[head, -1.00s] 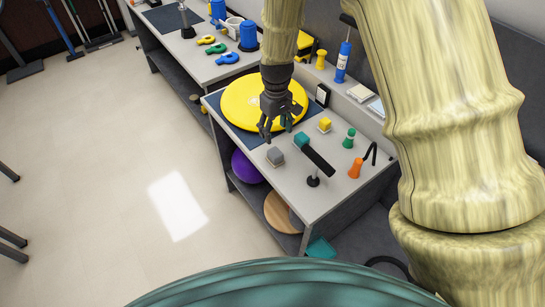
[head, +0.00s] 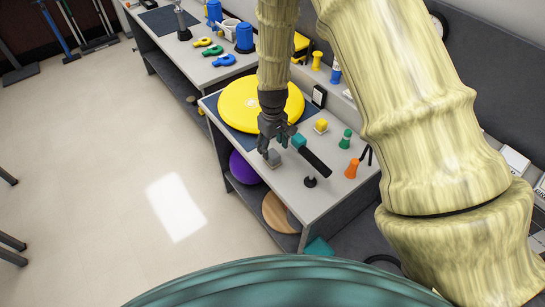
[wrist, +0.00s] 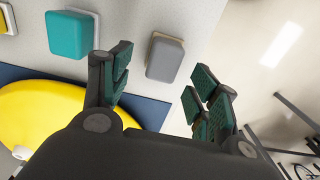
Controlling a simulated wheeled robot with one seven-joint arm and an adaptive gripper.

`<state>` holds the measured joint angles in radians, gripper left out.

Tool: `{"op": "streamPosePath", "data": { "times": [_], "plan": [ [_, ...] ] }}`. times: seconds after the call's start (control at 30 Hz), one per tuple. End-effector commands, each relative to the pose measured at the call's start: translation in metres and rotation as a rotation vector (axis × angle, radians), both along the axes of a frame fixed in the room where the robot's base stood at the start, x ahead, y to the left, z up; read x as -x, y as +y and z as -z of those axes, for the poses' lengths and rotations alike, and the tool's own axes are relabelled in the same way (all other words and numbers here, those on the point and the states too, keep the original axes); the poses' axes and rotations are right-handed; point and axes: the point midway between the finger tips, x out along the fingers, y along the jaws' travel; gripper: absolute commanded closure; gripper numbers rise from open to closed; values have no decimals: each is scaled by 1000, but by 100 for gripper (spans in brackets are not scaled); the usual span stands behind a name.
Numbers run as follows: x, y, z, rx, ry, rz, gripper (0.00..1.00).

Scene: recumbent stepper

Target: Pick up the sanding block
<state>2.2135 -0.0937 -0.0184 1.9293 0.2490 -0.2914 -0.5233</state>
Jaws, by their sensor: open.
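A grey block with a pale base, which looks like a sanding block (head: 272,158), sits on the low table near its left edge. In the wrist view the grey block (wrist: 166,58) shows between the two fingers, beyond their tips. Similar blocks in teal (head: 299,140) and yellow (head: 320,126) lie in a row beside it. My gripper (head: 276,147) is open and empty, just above the grey block and partly in front of it. In the wrist view my gripper's fingers (wrist: 158,80) stand well apart; contact with the block does not show.
A yellow disc (head: 262,102) lies on a dark mat behind my gripper. A black bar (head: 315,162), a green peg-like piece (head: 346,139) and an orange one (head: 352,168) stand to the right. Open floor (head: 110,190) lies left of the table.

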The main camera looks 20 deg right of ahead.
Motion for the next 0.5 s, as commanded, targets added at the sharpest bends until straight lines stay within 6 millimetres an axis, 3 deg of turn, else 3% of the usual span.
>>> {"op": "streamPosePath", "data": {
  "times": [0.5],
  "plan": [
    [6,2,41,0,0,1,39]
  ]
}}
